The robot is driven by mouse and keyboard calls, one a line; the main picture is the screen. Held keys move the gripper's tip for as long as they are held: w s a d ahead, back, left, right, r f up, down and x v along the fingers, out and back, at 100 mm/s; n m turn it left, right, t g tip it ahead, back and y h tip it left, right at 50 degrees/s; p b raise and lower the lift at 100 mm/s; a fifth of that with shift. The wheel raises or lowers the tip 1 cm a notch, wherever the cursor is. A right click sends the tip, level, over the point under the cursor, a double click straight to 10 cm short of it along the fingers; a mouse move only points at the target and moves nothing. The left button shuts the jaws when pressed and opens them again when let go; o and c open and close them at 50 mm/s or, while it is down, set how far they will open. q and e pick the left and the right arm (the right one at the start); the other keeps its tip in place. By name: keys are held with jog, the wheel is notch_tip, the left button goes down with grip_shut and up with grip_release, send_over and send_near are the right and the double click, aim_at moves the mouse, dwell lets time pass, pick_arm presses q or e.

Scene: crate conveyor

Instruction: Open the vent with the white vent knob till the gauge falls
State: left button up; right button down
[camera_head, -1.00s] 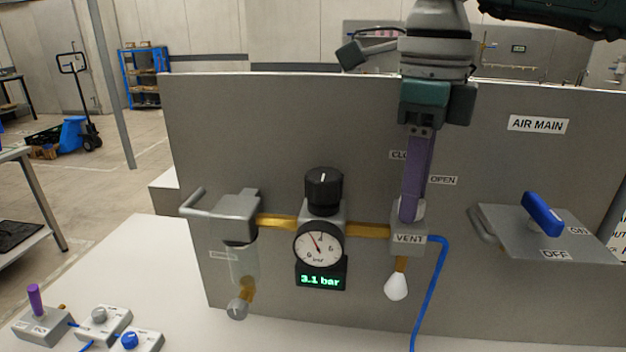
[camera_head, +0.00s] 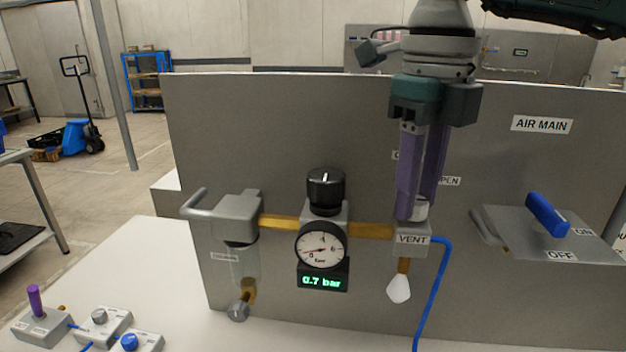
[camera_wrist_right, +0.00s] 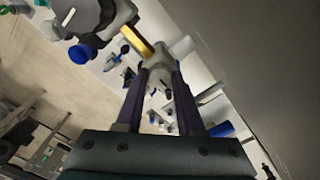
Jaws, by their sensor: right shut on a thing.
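The white vent knob (camera_head: 421,209) sits on top of the grey block labelled VENT (camera_head: 411,240). My right gripper (camera_head: 413,214) comes down from above with its purple fingers shut on the knob, which they partly hide. The right wrist view also shows the fingers closed around it. The round gauge (camera_head: 321,243) is left of the vent on the brass pipe. Its green display (camera_head: 321,282) reads 0.7 bar and its needle points low to the left. My left gripper is not in view.
A black knob (camera_head: 325,188) stands above the gauge. A blue hose (camera_head: 434,290) runs down from the vent. The AIR MAIN blue lever (camera_head: 546,214) is to the right. The grey panel (camera_head: 270,130) stands close behind the fittings. The white table (camera_head: 170,270) is clear at centre left.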

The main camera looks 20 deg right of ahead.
aim_at(417, 200)
jog(key=shift+r, duration=0.1)
jog(key=c, duration=0.5)
grip_release()
notch_tip(417, 200, up, 10)
jog(key=shift+f+b, duration=0.1)
jog(key=shift+b, duration=0.9)
jog(key=shift+s, duration=0.1)
